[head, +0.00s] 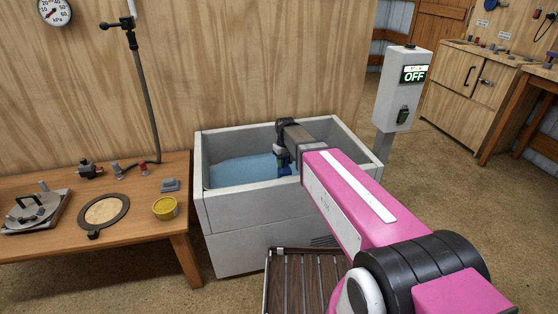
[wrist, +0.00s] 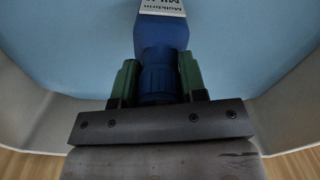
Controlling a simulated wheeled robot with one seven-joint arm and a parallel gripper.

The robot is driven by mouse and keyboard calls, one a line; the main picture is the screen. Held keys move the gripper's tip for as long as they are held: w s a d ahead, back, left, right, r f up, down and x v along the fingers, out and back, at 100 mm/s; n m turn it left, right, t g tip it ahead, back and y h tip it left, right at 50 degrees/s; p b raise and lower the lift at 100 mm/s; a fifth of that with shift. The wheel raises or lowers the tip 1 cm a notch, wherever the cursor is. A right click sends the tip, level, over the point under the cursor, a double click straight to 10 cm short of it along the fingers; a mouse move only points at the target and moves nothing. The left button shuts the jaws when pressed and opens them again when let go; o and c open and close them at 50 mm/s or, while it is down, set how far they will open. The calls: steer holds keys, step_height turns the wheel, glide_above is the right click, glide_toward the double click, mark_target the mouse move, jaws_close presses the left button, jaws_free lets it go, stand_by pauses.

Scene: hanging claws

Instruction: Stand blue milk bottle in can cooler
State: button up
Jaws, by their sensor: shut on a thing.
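The blue milk bottle (wrist: 162,34) is between the green fingers of my gripper (wrist: 158,78) in the wrist view, held by its ribbed upper part. A white label with dark print shows at the top edge; the rest of the bottle is out of frame. In the head view my gripper (head: 284,152) reaches down inside the can cooler (head: 244,232), a pale open-topped tub of blue water. A small dark blue part of the bottle (head: 285,168) shows below the gripper. I cannot tell whether the bottle touches the cooler's floor.
The cooler's rim (head: 203,168) surrounds my gripper. A wooden bench (head: 130,215) at the left holds a yellow tub (head: 165,207), a round ring-like piece (head: 104,212) and small fittings. A grey post box (head: 401,90) reading OFF stands right of the cooler. A slatted rack (head: 305,285) is in front.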

mark_target(285, 168)
steer(key=shift+f, duration=2.15)
steer(key=o, duration=1)
step_height(285, 168, up, 12)
steer(key=shift+r, duration=0.15)
